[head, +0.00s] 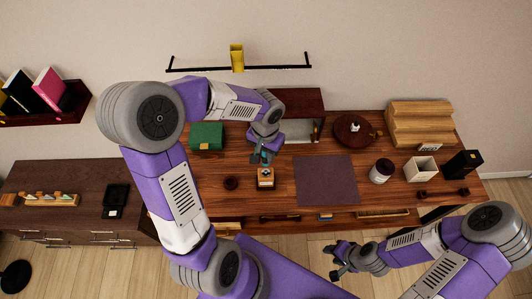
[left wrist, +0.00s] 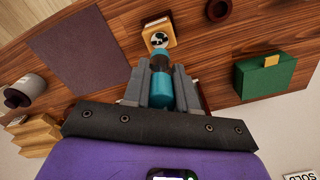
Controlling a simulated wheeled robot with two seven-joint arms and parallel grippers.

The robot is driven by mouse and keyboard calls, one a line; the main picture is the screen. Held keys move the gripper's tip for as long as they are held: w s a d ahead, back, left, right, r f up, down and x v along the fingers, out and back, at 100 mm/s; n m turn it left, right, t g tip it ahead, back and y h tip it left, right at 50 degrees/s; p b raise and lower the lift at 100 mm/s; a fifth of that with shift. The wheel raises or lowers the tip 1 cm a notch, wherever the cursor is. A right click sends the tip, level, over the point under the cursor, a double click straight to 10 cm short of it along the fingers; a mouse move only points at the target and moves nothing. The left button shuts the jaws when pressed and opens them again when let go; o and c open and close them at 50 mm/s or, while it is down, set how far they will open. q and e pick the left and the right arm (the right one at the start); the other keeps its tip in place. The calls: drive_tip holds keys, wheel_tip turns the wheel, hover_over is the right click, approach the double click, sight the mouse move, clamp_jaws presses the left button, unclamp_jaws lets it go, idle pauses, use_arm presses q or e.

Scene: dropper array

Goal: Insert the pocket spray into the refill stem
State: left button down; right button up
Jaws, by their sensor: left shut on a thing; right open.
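The pocket spray (left wrist: 161,92) is a teal cylinder with a dark band, seen in the left wrist view. My left gripper (left wrist: 160,80) is shut on it, one finger on each side. In the head view my left gripper (head: 263,158) is just above a small wooden block (head: 265,181), and the spray is barely visible. In the left wrist view the block (left wrist: 158,34) has a round metallic piece, likely the refill stem (left wrist: 159,40), right by the spray's far end. I cannot tell whether they touch. My right gripper (head: 338,258) is open and empty in front of the desk.
A purple mat (head: 326,180) lies right of the block. A dark ring-shaped piece (head: 231,183) and a green box (head: 206,136) are to its left. A jar (head: 381,171), white box (head: 421,167), black box (head: 462,164) and stepped wooden rack (head: 420,123) stand at right.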

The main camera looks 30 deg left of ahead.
sight(266, 161)
use_arm(q)
drive_tip(key=shift+f, duration=0.1)
drive_tip(key=shift+f+b, duration=2.05)
drive_tip(key=shift+f, duration=0.05)
drive_tip(key=shift+f+b, duration=1.25)
drive_tip(key=shift+b, duration=0.05)
drive_tip(key=c, duration=0.8)
unclamp_jaws()
wheel_tip(266, 161, up, 8)
drive_tip(key=shift+f+p, duration=0.2)
drive_tip(key=shift+p, duration=0.6)
